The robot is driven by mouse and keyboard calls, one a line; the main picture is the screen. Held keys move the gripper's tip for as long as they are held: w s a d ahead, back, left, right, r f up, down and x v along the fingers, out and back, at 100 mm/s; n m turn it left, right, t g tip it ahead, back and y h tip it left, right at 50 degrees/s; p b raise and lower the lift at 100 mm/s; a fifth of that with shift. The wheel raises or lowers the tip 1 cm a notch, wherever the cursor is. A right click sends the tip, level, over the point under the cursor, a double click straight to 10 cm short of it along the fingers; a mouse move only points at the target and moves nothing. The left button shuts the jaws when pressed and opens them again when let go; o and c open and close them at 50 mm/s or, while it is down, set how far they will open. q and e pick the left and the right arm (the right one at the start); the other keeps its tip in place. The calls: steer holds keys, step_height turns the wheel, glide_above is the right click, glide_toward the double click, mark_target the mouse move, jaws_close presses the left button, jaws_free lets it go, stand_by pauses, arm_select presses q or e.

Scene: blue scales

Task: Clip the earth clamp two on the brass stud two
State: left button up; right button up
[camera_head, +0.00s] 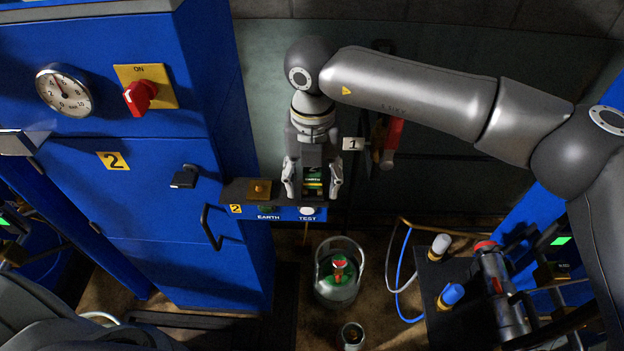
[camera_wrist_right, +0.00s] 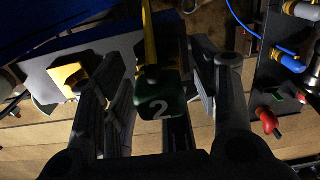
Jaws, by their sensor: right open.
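The earth clamp two (camera_head: 314,176) is a dark green block with a pale 2 on it and a yellow-green cable. In the right wrist view the clamp (camera_wrist_right: 160,104) lies between my fingers, its cable running up the picture. My right gripper (camera_head: 312,192) is open around it, over the right part of a small shelf. The brass stud two (camera_head: 260,189) stands on a yellow plate at the shelf's left, beside the gripper and apart from the clamp. The yellow plate (camera_wrist_right: 68,78) also shows at left in the wrist view. My left gripper is not in view.
The shelf front (camera_head: 290,214) reads EARTH and TEST, with a white button (camera_head: 307,210). A blue cabinet (camera_head: 160,225) stands left. A glass jar (camera_head: 338,272) is below. A dark bench (camera_head: 437,290) with blue and white plugs is at lower right. A red-handled tool (camera_head: 393,140) hangs behind.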

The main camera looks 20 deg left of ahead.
steer(key=shift+b, duration=0.35)
stand_by(0.4)
jaws_close()
steer(key=shift+r, duration=0.1)
stand_by(0.3)
steer(key=shift+r, duration=0.15)
steer(key=shift+r+p, duration=1.1)
steer(key=shift+r, duration=1.7)
